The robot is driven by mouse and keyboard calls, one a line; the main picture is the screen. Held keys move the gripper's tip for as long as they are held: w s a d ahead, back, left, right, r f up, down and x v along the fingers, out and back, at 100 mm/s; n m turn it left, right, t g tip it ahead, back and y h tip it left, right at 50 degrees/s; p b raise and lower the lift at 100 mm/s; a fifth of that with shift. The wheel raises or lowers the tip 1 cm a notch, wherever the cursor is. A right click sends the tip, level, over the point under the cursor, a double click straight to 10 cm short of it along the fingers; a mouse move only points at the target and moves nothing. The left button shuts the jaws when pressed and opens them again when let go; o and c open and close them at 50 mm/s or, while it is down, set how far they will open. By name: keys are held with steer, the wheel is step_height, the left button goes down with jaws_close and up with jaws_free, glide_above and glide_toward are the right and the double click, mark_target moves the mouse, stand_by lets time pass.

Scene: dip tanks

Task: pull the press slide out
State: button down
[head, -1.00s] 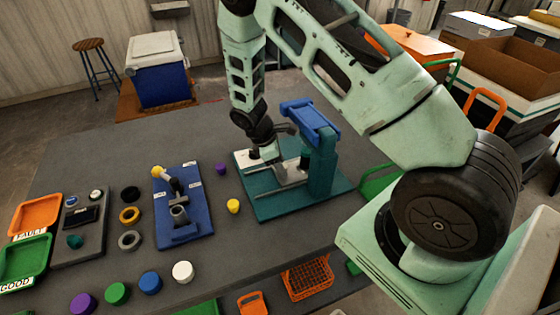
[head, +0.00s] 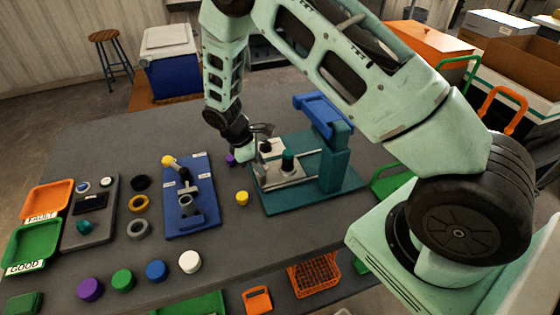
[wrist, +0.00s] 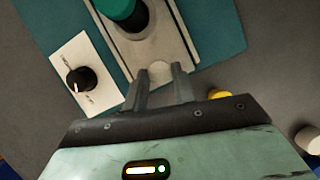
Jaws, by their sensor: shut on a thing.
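The press (head: 333,160) is a teal frame with a blue top, standing on a teal base plate (head: 330,197). Its pale grey slide (head: 292,178) sits on the left side of the frame, out from under the blue top, with rails running back to the frame. A dark green capped part (head: 288,157) stands on the slide; it also shows at the top of the wrist view (wrist: 118,8). My gripper (wrist: 160,88) is shut on the tab at the front end of the slide. In the head view, my wrist partly hides this grip.
A dial (wrist: 80,79) on a white plate is beside the slide. A yellow piece (head: 242,198) and a purple piece (head: 231,159) lie close to the base plate.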

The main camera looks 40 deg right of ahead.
steer(key=shift+w+a, duration=0.3)
steer(key=shift+a, duration=0.55)
steer(key=c, duration=1.1)
jaws_free()
steer(key=shift+a, duration=0.15)
steer(key=shift+c, duration=0.2)
steer(key=b+v, duration=0.4)
steer(key=v, duration=1.3)
steer(key=shift+r, duration=0.3)
